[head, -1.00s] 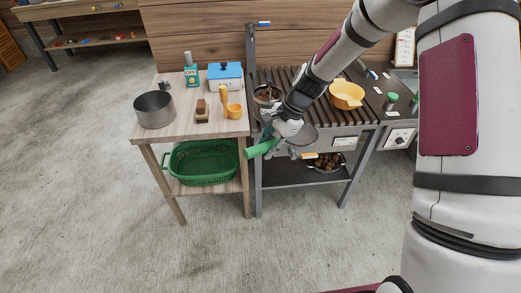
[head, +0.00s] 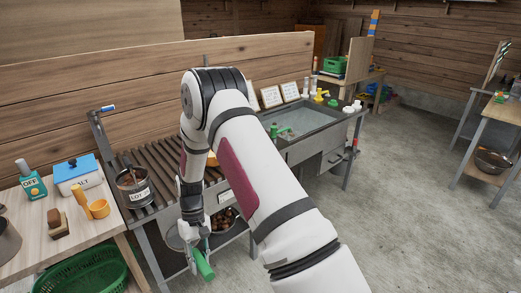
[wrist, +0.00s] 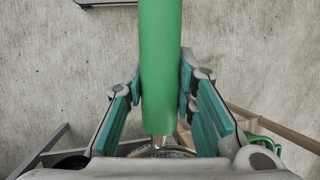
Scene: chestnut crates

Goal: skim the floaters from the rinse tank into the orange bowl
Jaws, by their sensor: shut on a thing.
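My gripper (head: 192,248) is shut on the green handle of a skimmer (head: 204,266), low in front of the slatted bench. The wrist view shows the green handle (wrist: 160,70) between both fingers of my gripper (wrist: 160,88); a little of the metal end shows below it. In the head view, a round grey part beside my gripper seems to be the skimmer's head. The rinse tank (head: 318,120) is right of my arm, with water in it. The orange bowl (head: 212,159) is mostly hidden behind my arm on the slatted bench.
A pot marked LOT (head: 134,190) stands on the slatted bench (head: 158,163). The wooden table (head: 42,225) at left holds a blue-lidded box (head: 78,172) and an OFF bottle (head: 32,182). Sign cards (head: 271,97) stand behind the tank.

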